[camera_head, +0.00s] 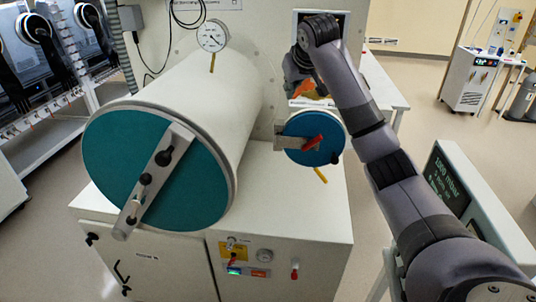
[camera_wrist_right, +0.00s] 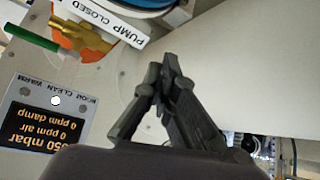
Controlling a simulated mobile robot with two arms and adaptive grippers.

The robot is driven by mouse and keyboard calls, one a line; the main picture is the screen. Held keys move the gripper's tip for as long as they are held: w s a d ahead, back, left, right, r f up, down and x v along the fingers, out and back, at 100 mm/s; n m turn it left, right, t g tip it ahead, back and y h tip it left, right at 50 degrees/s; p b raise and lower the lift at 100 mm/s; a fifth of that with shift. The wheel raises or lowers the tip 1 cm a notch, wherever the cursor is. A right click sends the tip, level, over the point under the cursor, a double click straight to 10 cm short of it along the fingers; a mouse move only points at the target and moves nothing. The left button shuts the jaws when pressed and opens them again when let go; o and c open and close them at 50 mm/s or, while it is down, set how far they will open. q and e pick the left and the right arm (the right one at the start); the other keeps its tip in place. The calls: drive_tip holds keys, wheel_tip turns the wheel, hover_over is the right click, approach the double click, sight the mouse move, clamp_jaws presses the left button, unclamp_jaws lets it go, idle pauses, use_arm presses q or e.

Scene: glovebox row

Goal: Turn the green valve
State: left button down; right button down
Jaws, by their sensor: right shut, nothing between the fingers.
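The green valve handle (camera_wrist_right: 32,38) shows at the upper left of the right wrist view, a straight green bar on a brass body (camera_wrist_right: 85,35) over an orange disc. A white label reading PUMP CLOSED (camera_wrist_right: 105,14) lies beside it. My right gripper (camera_wrist_right: 165,75) is shut and empty, its fingertips to the right of the valve and apart from it. In the head view my right gripper (camera_head: 297,72) is small and dark, partly hidden by my arm, near an orange patch (camera_head: 306,89) at the back panel. The green handle cannot be made out there. My left gripper is not in view.
A large white chamber with a teal door (camera_head: 110,150) stands at the left, with a dial gauge (camera_head: 212,35) above. A small round blue door (camera_head: 300,122) with a red handle projects below my gripper. A dark readout (camera_head: 447,180) stands at the right. A cabinet (camera_head: 270,215) lies below.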

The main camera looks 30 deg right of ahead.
drive_tip(key=a+f+n, duration=0.1)
drive_tip(key=a+f, duration=0.2)
drive_tip(key=f, duration=0.5)
drive_tip(key=a+f+n+g+b, duration=0.1)
drive_tip(key=a+f, duration=0.3)
drive_tip(key=f, duration=0.4)
drive_tip(key=shift+s+a+f, duration=0.15)
drive_tip(key=shift+s+f, duration=0.05)
drive_tip(key=shift+f, duration=0.05)
